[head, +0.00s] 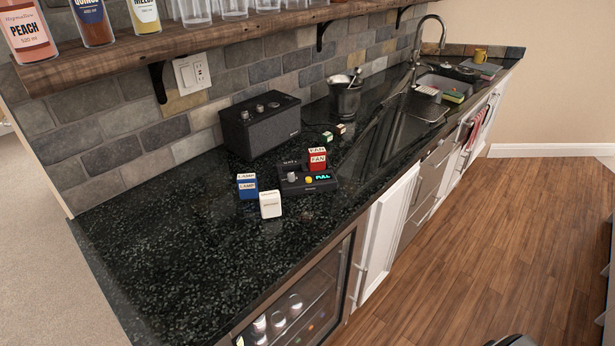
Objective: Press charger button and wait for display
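The charger (299,185) is a low black box on the dark speckled counter. It has a grey knob (292,178), a round yellow button (309,180) and a small display (323,177). The display is lit with blue-green letters that look like "FULL". A red block labelled FAN (317,159) stands upright at the back of the charger, apparently seated in it. A blue block labelled LAMP (247,187) and a white block (270,205) with a label too small to read stand on the counter to the left of the charger. My gripper is not in view.
A black speaker (262,125) stands behind the charger by the stone wall. A dark metal bucket (344,99) and small green-and-white and red-and-white blocks (327,136) are farther back. Bottles stand on the wooden shelf (150,45) above. The left counter is clear.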

